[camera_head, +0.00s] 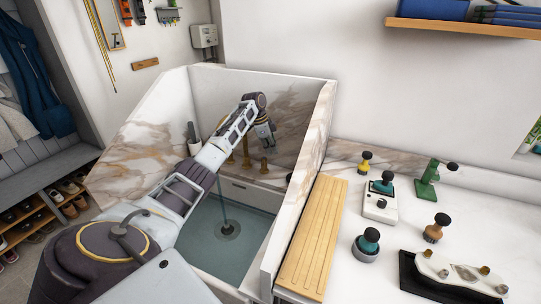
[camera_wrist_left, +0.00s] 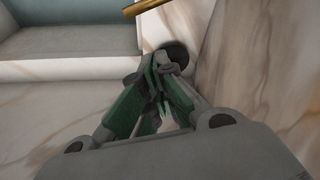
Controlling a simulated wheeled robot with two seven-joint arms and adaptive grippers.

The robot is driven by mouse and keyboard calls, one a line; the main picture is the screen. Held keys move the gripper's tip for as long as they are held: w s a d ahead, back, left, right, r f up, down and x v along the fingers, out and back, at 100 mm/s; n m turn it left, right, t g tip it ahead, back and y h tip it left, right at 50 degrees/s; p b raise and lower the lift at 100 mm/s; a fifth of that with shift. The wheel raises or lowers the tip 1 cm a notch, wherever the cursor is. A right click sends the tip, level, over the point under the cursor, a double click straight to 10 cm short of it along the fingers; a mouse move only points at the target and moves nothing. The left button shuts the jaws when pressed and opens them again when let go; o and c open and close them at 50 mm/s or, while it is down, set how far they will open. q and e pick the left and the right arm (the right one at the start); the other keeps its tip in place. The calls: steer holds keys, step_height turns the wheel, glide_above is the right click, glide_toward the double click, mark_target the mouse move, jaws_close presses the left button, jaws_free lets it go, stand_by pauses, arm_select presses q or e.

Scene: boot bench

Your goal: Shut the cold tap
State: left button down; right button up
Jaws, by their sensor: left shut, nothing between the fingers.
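A brass tap fitting (camera_head: 264,166) stands on the marble ledge at the back of the sink (camera_head: 325,115). More brass, partly hidden by my arm, shows to its left. A thin blue stream of water (camera_head: 223,200) falls into the basin. I cannot tell which fitting is the cold tap. My left gripper (camera_head: 270,143) hangs over the right part of the ledge, above and close to the brass fitting. In the left wrist view its green-padded fingers (camera_wrist_left: 160,72) are shut and empty. A dark round knob (camera_wrist_left: 177,52) lies just beyond the fingertips; contact is unclear. A brass spout (camera_wrist_left: 145,6) shows above it.
High marble walls enclose the sink on the sides and back. A ribbed wooden board (camera_head: 313,235) lies right of the sink. The white counter beyond holds several dark-handled tools and a black tray (camera_head: 425,285). A boot rack (camera_head: 40,215) stands at left.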

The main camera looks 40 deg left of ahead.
mark_target(263, 165)
arm_select(q)
steer(key=x, duration=0.9)
steer(key=shift+d+f, duration=0.1)
steer(key=shift+f, duration=0.15)
steer(key=s+a, duration=0.1)
steer(key=s+a+r+p, duration=0.1)
steer(key=a, duration=0.1)
steer(key=shift+s+a, duration=0.15)
steer(key=shift+s, duration=0.05)
arm_select(e)
steer(key=shift+w+a+r, duration=0.1)
steer(key=shift+a+r, duration=0.3)
steer(key=shift+a, duration=0.25)
steer(key=shift+a+r, duration=0.35)
steer(key=shift+a, duration=0.25)
arm_select(q)
steer(key=shift+p, duration=0.3)
arm_select(e)
steer(key=shift+d, duration=0.1)
